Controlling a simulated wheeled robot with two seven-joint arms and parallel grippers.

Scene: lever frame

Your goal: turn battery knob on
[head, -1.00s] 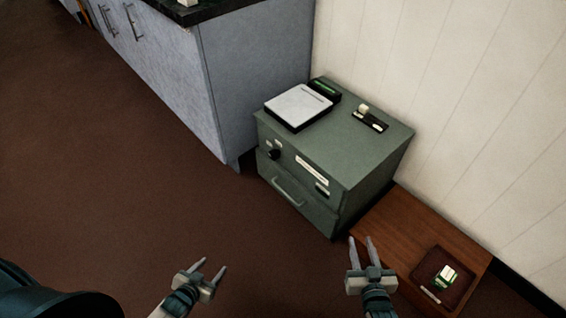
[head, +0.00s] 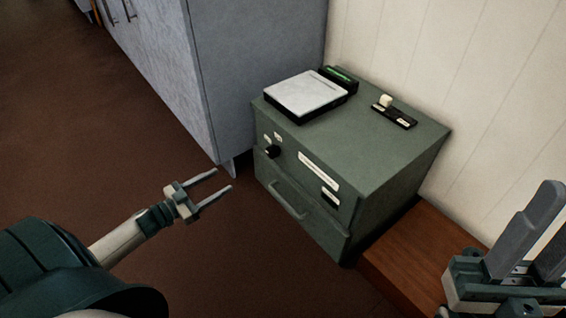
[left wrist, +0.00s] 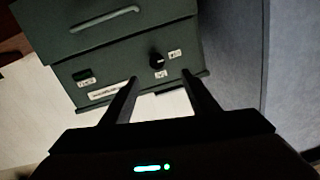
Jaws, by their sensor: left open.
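The battery knob (head: 271,152) is a small black round knob on the upper left front of a green cabinet (head: 400,148). Small white labels (head: 278,137) sit by it. In the left wrist view the knob (left wrist: 157,62) shows with labels around it, ahead of the fingertips. My left gripper (head: 224,180) is open and empty, left of the cabinet front and apart from the knob. It also shows in the left wrist view (left wrist: 160,78). My right gripper (head: 548,225) is large at the right edge, its two fingers pointing up and apart, with nothing seen between them.
A white-topped scale-like device (head: 305,93) and a black strip with a cream lever (head: 386,101) stand on the cabinet. A drawer handle (head: 287,202) is below the knob. A grey counter unit (head: 235,70) stands behind left; a wooden surface (head: 405,255) is at right.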

